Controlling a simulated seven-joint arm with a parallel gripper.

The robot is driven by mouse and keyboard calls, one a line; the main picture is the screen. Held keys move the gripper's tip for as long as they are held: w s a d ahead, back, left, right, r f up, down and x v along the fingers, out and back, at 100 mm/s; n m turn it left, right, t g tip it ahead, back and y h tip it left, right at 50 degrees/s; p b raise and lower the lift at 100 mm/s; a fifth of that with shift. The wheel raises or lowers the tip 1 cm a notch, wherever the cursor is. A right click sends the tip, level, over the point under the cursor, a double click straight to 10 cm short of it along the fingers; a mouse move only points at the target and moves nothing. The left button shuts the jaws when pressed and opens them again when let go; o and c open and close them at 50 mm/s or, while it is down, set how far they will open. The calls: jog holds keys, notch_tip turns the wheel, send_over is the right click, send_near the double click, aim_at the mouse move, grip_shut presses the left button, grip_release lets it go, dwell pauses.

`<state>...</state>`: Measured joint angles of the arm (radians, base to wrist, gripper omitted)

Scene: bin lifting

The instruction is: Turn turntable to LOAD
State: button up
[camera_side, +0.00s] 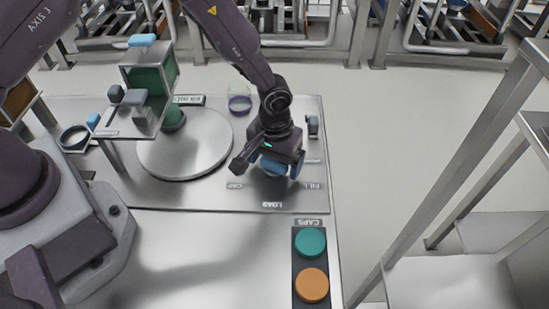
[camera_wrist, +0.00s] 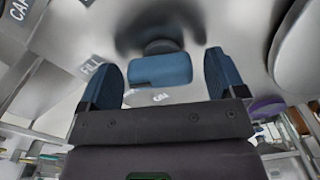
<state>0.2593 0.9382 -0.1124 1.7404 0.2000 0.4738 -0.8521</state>
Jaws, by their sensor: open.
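The turntable (camera_side: 185,165) is a round silver disc on the metal plate at the left, with a green jar (camera_side: 173,118) on its back part. My gripper (camera_side: 281,168) is low over the plate to the right of the disc. In the wrist view it is open (camera_wrist: 162,68), with a blue block-shaped handle (camera_wrist: 162,71) on a dark pivot between its two blue fingers. Contact with the handle cannot be made out. Plate labels read LOAD (camera_side: 272,204), FILL (camera_side: 311,187) and CAP (camera_side: 235,186). In the side view my gripper mostly hides the handle, so its pointing direction is unclear.
A frame with a green tank (camera_side: 150,80) stands over the disc's left side. A purple-rimmed clear cup (camera_side: 239,101) is behind my gripper. A small grey fitting (camera_side: 313,126) stands to its right. Teal (camera_side: 310,242) and orange (camera_side: 312,285) caps lie at the front.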

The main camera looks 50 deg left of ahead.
jog(key=c, duration=0.9)
jog(key=shift+m, duration=0.3)
jog(key=m, duration=0.6)
jog(key=shift+s, duration=0.1)
jog(key=m, duration=0.6)
jog(key=shift+s, duration=0.1)
jog(key=o, duration=0.9)
